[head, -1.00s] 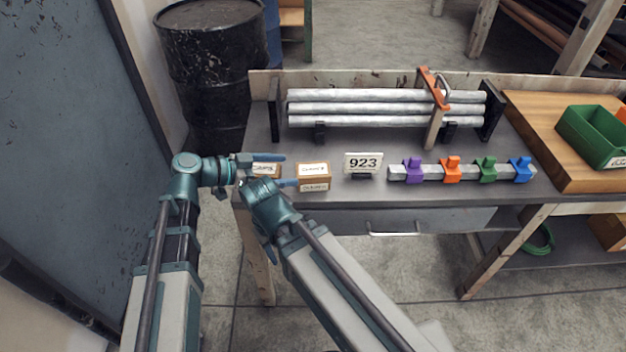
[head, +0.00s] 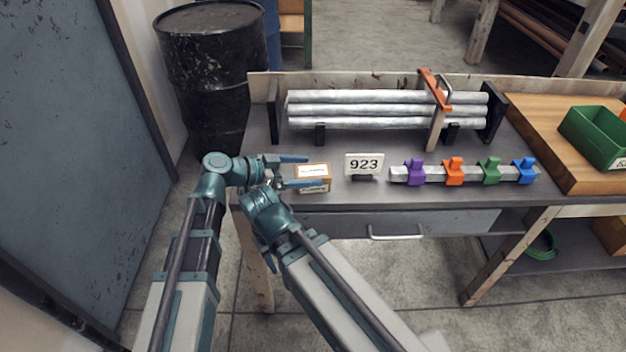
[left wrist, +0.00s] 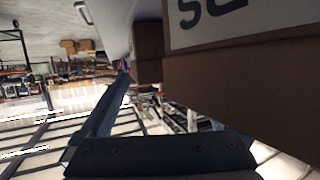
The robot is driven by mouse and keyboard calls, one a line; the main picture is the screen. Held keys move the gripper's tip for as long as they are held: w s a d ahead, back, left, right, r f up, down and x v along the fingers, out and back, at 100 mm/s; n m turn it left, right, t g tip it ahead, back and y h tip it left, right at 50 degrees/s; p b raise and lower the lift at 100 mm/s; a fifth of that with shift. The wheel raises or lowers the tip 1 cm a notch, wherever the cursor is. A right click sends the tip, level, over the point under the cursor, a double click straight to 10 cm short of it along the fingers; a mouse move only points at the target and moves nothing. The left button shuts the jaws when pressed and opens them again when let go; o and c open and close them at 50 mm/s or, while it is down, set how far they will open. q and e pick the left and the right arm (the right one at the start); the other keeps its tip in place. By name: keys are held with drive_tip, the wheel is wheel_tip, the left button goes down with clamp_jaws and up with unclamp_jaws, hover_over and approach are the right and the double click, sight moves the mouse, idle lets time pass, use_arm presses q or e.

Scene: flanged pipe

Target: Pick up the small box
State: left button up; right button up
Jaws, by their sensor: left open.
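A small brown cardboard box (head: 314,172) with a white label sits near the bench's front edge. My left gripper (head: 308,171) is open at this box's left end. One finger lies past its far side and the other crosses its near side. I cannot tell whether either finger touches it. In the left wrist view, a brown box (left wrist: 250,85) with a white label fills the upper right, very close, beside a dark finger. Another brown box face (left wrist: 148,70) shows behind it.
A rail with coloured clamps (head: 435,174) lies further right. Metal pipes (head: 360,110) rest in a rack behind. A green bin (head: 595,140) is at the right. A black drum (head: 210,75) stands left of the bench.

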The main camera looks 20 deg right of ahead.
sight(304, 172)
use_arm(q)
clamp_jaws()
idle(0.3)
drive_tip(key=shift+r, duration=0.1)
wheel_tip(304, 172, up, 10)
drive_tip(key=p, duration=1)
drive_tip(key=shift+r, duration=0.15)
